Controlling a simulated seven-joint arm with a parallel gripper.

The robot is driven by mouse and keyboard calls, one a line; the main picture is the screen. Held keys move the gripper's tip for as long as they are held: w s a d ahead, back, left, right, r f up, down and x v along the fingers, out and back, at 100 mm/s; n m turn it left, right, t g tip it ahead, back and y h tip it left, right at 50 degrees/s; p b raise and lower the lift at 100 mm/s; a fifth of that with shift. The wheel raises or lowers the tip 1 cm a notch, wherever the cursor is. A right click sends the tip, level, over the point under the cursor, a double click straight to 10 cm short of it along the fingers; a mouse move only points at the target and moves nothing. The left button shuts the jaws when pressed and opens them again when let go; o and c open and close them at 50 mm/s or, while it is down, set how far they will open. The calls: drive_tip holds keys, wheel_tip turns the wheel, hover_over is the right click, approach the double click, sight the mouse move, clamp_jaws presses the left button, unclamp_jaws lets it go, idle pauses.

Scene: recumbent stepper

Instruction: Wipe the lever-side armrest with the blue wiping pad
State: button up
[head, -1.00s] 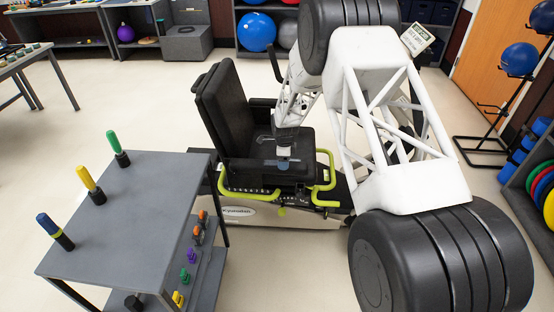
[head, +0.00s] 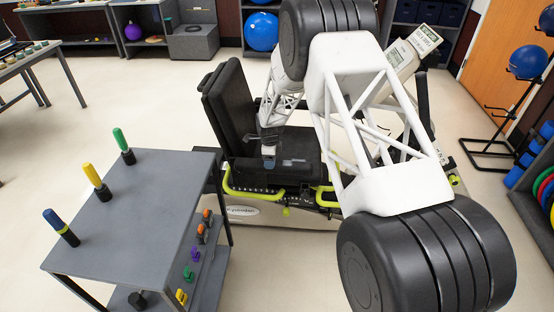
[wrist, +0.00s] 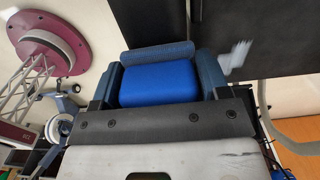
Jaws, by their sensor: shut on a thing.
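The recumbent stepper stands mid-picture in the head view, with a black backrest (head: 229,100), a black seat (head: 298,147) and yellow-green levers low on its near side (head: 240,189). My gripper (head: 268,160) is over the near side of the seat, by the backrest, where the near armrest lies; the armrest is hard to tell from the dark seat. In the wrist view my gripper (wrist: 160,85) is shut on the blue wiping pad (wrist: 158,83), whose grey-blue textured face (wrist: 157,57) points away from the palm. Contact between pad and armrest cannot be told.
A grey cart (head: 150,200) with coloured upright pegs and clips stands left of the stepper, close to it. The stepper's console (head: 412,50) is behind my arm. A ball rack (head: 510,100) stands at the right. Open floor lies at the left back.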

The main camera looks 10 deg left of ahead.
sight(285, 163)
drive_tip(key=shift+d+f, duration=0.1)
drive_tip(key=shift+d, duration=0.7)
drive_tip(key=shift+d+r, duration=0.2)
drive_tip(key=shift+d, duration=1.05)
drive_tip(key=d, duration=0.5)
drive_tip(key=shift+a+f, duration=0.2)
drive_tip(key=shift+a, duration=0.5)
drive_tip(key=shift+a+r, duration=0.15)
drive_tip(key=shift+a, duration=0.55)
drive_tip(key=a, duration=0.6)
drive_tip(key=shift+f, duration=0.25)
drive_tip(key=shift+c, duration=0.3)
drive_tip(key=r, duration=0.4)
drive_tip(key=shift+a, duration=0.25)
drive_tip(key=shift+r, duration=2.55)
